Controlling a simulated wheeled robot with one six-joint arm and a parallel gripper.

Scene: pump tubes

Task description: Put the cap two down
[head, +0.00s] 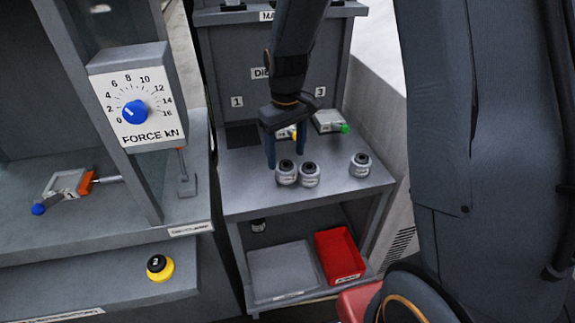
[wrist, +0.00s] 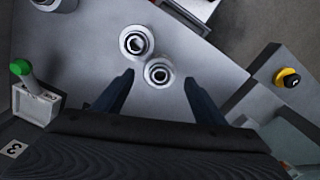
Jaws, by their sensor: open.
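Two grey caps with dark round tops stand side by side on the grey bench: a left cap (head: 286,174) and a right cap (head: 309,176). A third cap (head: 361,165) stands apart to the right. Their labels are too small to tell which is cap two. My gripper (head: 287,154) is open and empty, just behind the pair. In the wrist view my gripper (wrist: 158,88) has its fingers spread on either side of the nearer cap (wrist: 158,73), which appears between and just beyond the fingertips. The other cap of the pair (wrist: 136,41) is farther out. Neither is gripped.
A grey block with a green tip (head: 330,121) sits at the bench's back right. A force dial (head: 135,111) and yellow button (head: 160,268) are left.

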